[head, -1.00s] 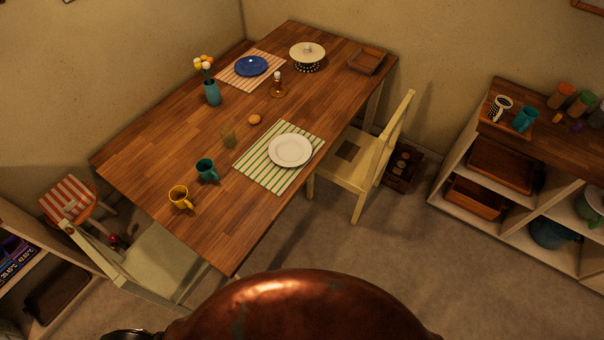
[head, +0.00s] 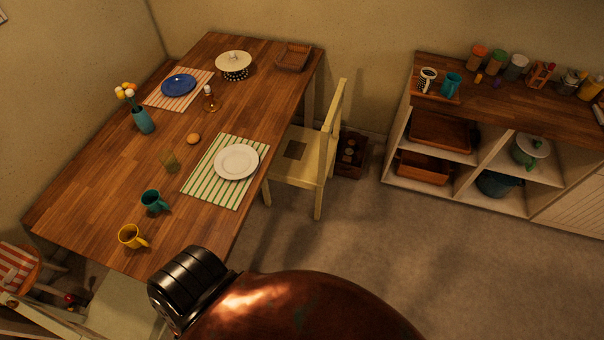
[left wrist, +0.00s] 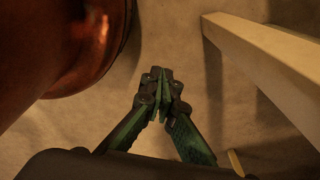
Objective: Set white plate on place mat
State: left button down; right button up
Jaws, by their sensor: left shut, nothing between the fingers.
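The white plate (head: 237,161) lies flat on the green-and-white striped place mat (head: 203,185), near the table's right edge in the head view. The plate sits toward the mat's right side, and its right rim comes close to the mat's edge. My left gripper (left wrist: 161,76) shows in the left wrist view, shut and empty, above the floor and well away from the plate. In the head view a black joint of my left arm shows at the bottom, but no gripper. My right gripper is in neither view.
A blue plate (head: 179,85) lies on another mat. A cream chair (head: 300,165) stands beside the table. Floor before the shelf (head: 460,190) is clear.

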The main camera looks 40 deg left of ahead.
aim_at(237, 161)
jog(key=z, duration=0.35)
jog(key=i, duration=1.7)
jog(key=u, duration=2.95)
